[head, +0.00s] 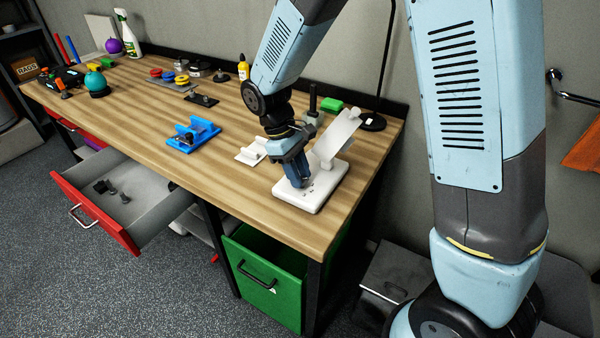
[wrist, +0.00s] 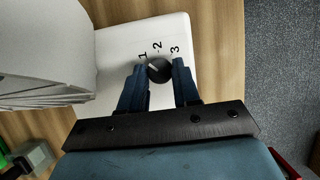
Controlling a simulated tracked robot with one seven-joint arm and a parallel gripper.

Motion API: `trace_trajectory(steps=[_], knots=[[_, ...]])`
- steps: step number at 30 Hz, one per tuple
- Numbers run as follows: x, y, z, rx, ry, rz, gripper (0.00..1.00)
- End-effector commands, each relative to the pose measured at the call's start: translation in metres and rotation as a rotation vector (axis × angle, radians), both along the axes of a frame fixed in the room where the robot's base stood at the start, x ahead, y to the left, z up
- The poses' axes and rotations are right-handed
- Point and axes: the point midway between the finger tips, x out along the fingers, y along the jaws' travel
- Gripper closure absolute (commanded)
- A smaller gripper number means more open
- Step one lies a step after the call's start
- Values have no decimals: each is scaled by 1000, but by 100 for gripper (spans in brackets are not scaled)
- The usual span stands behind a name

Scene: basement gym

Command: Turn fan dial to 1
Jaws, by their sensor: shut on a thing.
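The white fan stands at the right end of the wooden bench, with its flat base (head: 312,200) and tilted head (head: 337,137). My gripper (head: 303,182) reaches down to the base from the left. In the wrist view my gripper (wrist: 160,69) has one finger on each side of the dark round dial (wrist: 158,66) and is shut on it. The labels 1, 2 and 3 show on the white base (wrist: 117,45) beyond the dial. A small pale mark on the dial seems to face the 1 side, but it is too small to be sure.
A blue holder (head: 193,135) and a white stand (head: 250,154) sit left of the fan. A red-fronted drawer (head: 97,212) is open on the left; a green drawer (head: 268,285) is below the bench.

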Motion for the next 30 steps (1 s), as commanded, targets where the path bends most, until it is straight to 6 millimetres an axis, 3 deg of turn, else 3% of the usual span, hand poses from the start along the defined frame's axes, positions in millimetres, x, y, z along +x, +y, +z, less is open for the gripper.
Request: trace_trajectory(steps=[2,3,10,20,26,30], knots=[[-2,2,-1,3,2,3,99],[-2,2,-1,3,2,3,67],[-1,1,0,2,1,1,45],[1,1,3,2,-1,1,43],[6,10,25,4,-3,0,43],[11,19,51,5,-4,0,43]])
